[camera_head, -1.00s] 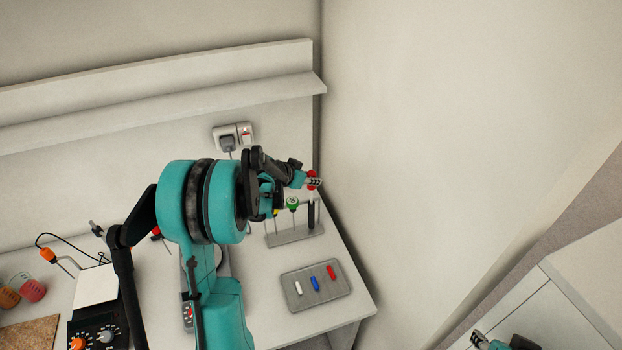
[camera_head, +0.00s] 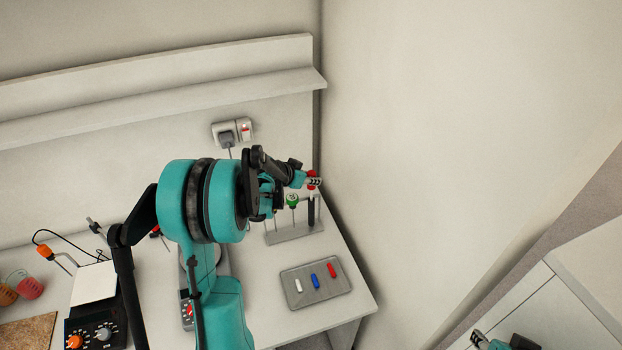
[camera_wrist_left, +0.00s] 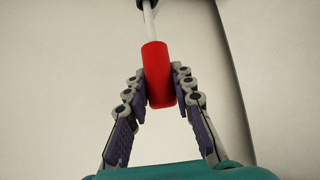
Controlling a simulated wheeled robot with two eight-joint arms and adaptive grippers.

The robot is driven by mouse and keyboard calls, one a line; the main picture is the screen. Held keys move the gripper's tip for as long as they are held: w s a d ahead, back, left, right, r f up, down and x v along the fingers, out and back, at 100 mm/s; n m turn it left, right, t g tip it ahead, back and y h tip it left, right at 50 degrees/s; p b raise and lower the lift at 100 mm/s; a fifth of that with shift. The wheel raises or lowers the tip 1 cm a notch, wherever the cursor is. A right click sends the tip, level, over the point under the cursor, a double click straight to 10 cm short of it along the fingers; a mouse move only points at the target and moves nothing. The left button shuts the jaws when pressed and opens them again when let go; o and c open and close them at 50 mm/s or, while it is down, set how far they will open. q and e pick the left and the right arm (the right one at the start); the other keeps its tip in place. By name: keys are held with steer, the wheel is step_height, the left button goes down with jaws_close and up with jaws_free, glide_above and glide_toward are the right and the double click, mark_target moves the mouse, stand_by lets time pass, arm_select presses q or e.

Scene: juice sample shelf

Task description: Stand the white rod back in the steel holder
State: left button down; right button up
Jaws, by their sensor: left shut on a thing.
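My left gripper (camera_head: 313,181) is shut on a rod with a red grip (camera_wrist_left: 158,75). In the left wrist view the rod's pale shaft (camera_wrist_left: 150,20) runs from the red grip up to a dark ring at the top edge. In the head view the rod is upright, its dark lower part (camera_head: 311,212) over the right end of the steel holder (camera_head: 290,237). I cannot tell whether its tip is in the holder. A green-topped tool (camera_head: 292,201) stands in the holder. My right gripper (camera_head: 478,337) is at the bottom right, partly cut off.
A grey tray (camera_head: 318,295) with small white, blue and red pieces lies in front of the holder. The side wall is close on the right. A wall socket (camera_head: 224,132) and shelf (camera_head: 160,105) are behind. A black device (camera_head: 95,333) stands at the left.

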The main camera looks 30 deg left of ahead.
stand_by(0.3)
arm_select(q)
steer(key=shift+f+b, duration=0.6)
steer(key=shift+b, duration=0.2)
steer(key=c, duration=1.2)
jaws_free()
steer(key=shift+r, duration=0.1)
steer(key=v, duration=1.2)
